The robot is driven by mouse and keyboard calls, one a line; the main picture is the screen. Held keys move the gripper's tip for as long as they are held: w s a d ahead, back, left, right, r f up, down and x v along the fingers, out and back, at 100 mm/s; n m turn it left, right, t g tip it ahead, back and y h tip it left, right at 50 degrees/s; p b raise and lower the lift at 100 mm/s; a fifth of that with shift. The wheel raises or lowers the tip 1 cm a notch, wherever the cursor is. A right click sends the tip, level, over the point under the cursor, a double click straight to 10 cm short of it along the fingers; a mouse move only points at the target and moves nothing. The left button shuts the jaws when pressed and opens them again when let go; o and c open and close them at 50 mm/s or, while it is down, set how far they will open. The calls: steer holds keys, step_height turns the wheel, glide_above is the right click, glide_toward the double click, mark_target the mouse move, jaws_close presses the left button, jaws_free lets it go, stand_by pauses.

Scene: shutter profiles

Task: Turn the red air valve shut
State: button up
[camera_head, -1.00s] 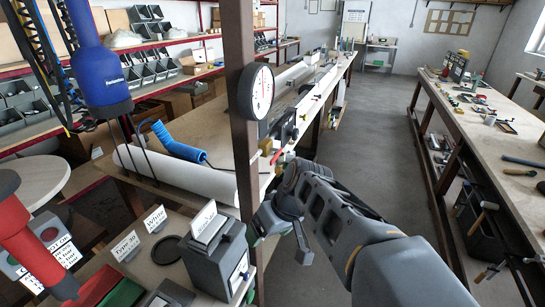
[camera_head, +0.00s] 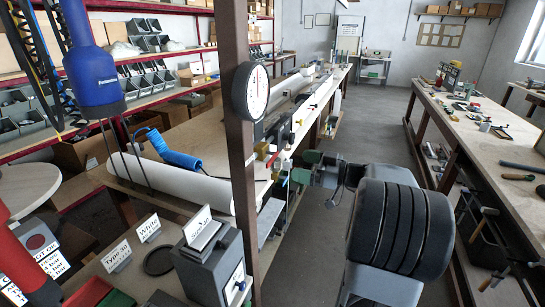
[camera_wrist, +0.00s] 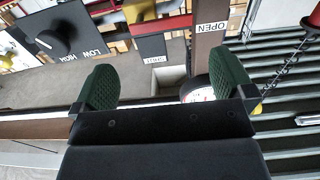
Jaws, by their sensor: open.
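The red air valve shows in the head view as a small red handle (camera_head: 274,158) beside a yellow brass-coloured body, on the right of the brown post, below the round gauge (camera_head: 250,90). My gripper (camera_head: 297,167), with green fingers, is just right of the valve and apart from it. In the wrist view my gripper (camera_wrist: 165,62) is open, with nothing between its two green fingers.
The brown post (camera_head: 238,170) stands left of my gripper. A long bench (camera_head: 200,135) carries a white roll (camera_head: 175,185) and a blue coiled hose (camera_head: 170,150). A grey box (camera_head: 210,265) stands at front. Another bench (camera_head: 480,140) lies right, beyond a clear floor aisle.

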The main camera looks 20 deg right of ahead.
mark_target(274, 159)
steer(key=p+x, duration=0.3)
steer(key=x, duration=0.6)
steer(key=shift+w+a, duration=0.25)
steer(key=shift+a, duration=0.1)
steer(key=shift+c, duration=0.5)
steer(key=c, duration=0.8)
steer(key=shift+f+b, duration=0.1)
steer(key=shift+b, duration=0.2)
steer(key=shift+c, duration=0.2)
